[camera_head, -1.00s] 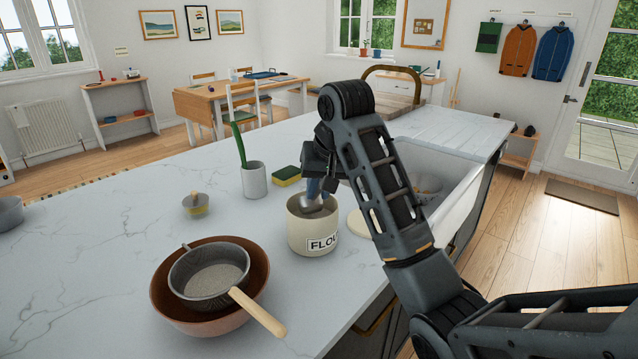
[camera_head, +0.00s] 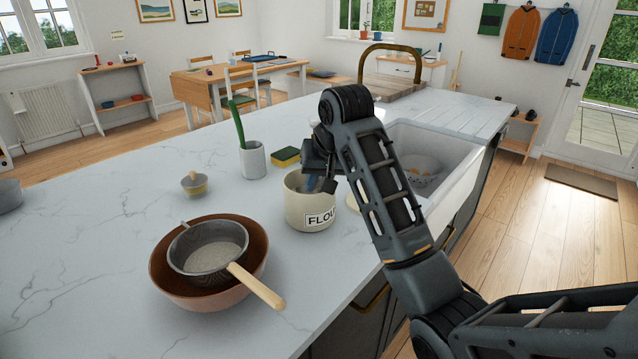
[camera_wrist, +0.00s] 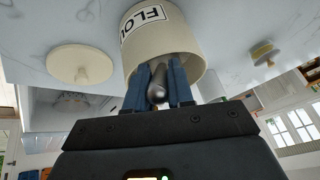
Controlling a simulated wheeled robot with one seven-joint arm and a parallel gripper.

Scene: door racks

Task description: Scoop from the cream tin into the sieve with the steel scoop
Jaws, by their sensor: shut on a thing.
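The cream tin (camera_head: 307,218), marked FLOUR, stands open on the worktop; it also shows in the wrist view (camera_wrist: 142,45). My gripper (camera_head: 318,178) is at the tin's mouth. In the wrist view its blue fingers (camera_wrist: 158,88) are shut on the handle of the steel scoop (camera_wrist: 157,90). The scoop's bowl is hidden inside the tin. The sieve (camera_head: 208,247) rests in a brown bowl (camera_head: 162,282) at the front left, its wooden handle pointing to the lower right. A pale layer lies in the sieve.
A round cream lid (camera_wrist: 80,62) lies beside the tin. The sink (camera_head: 440,190) is to the right.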

